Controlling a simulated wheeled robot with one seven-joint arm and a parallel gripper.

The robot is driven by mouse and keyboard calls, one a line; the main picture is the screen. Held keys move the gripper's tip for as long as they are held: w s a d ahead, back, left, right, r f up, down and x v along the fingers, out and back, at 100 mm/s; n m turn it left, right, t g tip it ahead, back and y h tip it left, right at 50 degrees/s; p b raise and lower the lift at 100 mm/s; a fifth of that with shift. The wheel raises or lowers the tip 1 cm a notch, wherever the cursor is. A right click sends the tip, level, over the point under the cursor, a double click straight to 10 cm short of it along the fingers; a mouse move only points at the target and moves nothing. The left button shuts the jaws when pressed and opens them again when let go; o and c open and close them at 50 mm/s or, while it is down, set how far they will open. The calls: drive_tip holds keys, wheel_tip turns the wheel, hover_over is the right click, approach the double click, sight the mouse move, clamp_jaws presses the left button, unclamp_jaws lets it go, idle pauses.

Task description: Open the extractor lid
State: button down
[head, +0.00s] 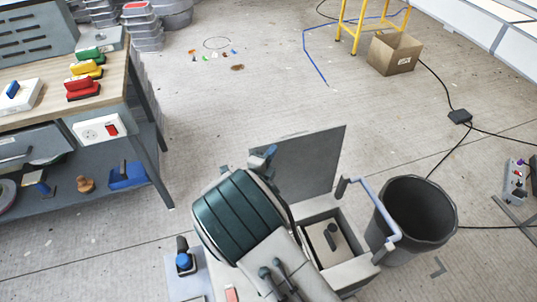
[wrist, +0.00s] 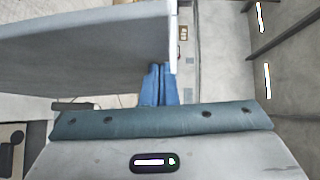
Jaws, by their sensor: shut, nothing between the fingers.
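The extractor appears to be the grey box (head: 352,272) at bottom centre right of the head view, with its interior showing. Its lid (head: 305,160), a flat grey panel, stands raised along the box's far side, tilted up and back. The lid also seems to be the large grey panel (wrist: 85,50) filling the upper left of the wrist view. My gripper (head: 268,153) is at the lid's upper left corner, partly hidden by my arm. In the wrist view its blue fingers (wrist: 158,72) are shut together and empty, beside the panel's edge. I cannot tell whether they touch it.
A blue bent tube (head: 378,205) stands at the box's right, close to a black bin (head: 415,215). A cardboard box (head: 394,54) and cables lie farther back. The middle floor is mostly clear.

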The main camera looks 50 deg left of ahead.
drive_tip(key=shift+s, duration=0.1)
drive_tip(key=w+d+v, duration=0.1)
drive_tip(key=d+v, duration=0.1)
drive_tip(key=v, duration=1)
drive_tip(key=shift+s+d, duration=0.2)
drive_tip(key=shift+d, duration=0.3)
